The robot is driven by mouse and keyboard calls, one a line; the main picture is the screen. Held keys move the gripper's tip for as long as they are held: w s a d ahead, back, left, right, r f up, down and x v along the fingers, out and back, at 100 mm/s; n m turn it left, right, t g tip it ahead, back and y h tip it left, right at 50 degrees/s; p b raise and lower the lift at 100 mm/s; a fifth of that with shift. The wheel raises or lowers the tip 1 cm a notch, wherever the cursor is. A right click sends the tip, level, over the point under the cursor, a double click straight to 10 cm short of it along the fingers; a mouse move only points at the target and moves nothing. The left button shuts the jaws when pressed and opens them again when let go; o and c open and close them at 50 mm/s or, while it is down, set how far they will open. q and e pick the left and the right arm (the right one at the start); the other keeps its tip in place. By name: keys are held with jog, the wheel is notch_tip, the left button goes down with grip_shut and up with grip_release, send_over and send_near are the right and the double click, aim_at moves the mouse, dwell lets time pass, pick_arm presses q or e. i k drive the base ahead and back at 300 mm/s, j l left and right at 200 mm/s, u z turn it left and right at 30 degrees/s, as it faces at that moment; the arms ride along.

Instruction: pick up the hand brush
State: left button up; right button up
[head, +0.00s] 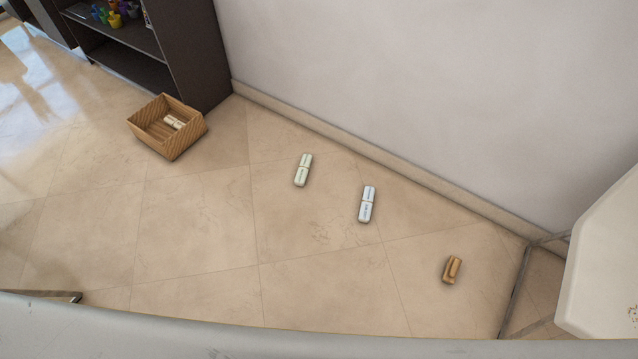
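A small brown wooden block-like object (452,269), which looks like the hand brush, lies on the tiled floor at the lower right. It has a lighter raised part along its top; bristles cannot be made out from here. Nothing touches it. Neither of my grippers can be seen in the head view.
Two pale oblong items, one greenish (303,170) and one bluish-white (367,205), lie on the floor. A wicker basket (172,150) holding small pale items stands by a dark shelf (190,50). A white-topped piece of furniture (605,270) with thin legs is at right. Floor between is clear.

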aim_at(453, 265)
jog(key=z, duration=1.4)
